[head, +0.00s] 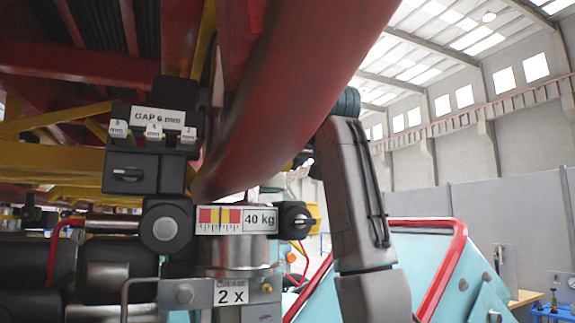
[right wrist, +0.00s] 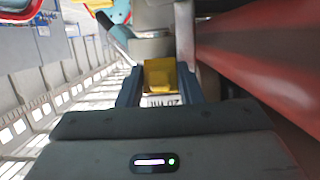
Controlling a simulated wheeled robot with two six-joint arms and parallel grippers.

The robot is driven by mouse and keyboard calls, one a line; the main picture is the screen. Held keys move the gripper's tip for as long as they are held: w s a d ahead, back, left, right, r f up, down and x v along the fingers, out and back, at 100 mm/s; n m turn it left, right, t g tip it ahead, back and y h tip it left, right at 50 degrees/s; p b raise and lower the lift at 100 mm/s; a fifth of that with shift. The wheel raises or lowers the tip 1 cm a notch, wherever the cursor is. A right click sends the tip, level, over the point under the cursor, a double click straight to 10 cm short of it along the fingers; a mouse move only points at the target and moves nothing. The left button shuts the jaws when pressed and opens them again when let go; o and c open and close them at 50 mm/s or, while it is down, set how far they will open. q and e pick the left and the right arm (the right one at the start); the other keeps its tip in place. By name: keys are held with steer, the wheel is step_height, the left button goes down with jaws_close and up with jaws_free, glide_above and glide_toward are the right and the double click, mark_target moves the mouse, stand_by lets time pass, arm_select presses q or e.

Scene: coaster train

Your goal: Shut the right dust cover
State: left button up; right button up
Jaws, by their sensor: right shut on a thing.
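My right gripper (right wrist: 160,70) shows in the right wrist view, with its two dark blue fingers on either side of a yellow piece (right wrist: 160,76). It is shut on this piece. I cannot tell for sure whether the piece is the right dust cover. A yellow part (head: 317,213) shows just left of that arm, partly covered. My left gripper is in neither view.
A thick red beam (head: 300,75) crosses above, and runs close along the right side in the right wrist view (right wrist: 265,70). A 40 kg gauge (head: 237,220) and a GAP 6 mm block (head: 157,117) stand left of my arm. A teal panel with red tubing (head: 445,270) is at right.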

steer(key=shift+w+r+g+h, duration=0.1)
steer(key=shift+r+g+h, duration=0.2)
steer(key=shift+g, duration=0.4)
steer(key=shift+r+g+h, duration=0.2)
steer(key=shift+r+g, duration=0.05)
steer(key=shift+g, duration=0.45)
steer(key=shift+w+r+g, duration=0.1)
steer(key=shift+r+g, duration=0.05)
steer(key=shift+g, duration=0.25)
steer(key=o, duration=0.7)
steer(key=shift+a, duration=0.1)
steer(key=shift+c, duration=0.2)
steer(key=shift+s+r, duration=0.2)
steer(key=shift+s, duration=0.15)
steer(key=b+v, duration=0.2)
steer(key=v, duration=0.8)
steer(key=shift+w, duration=0.1)
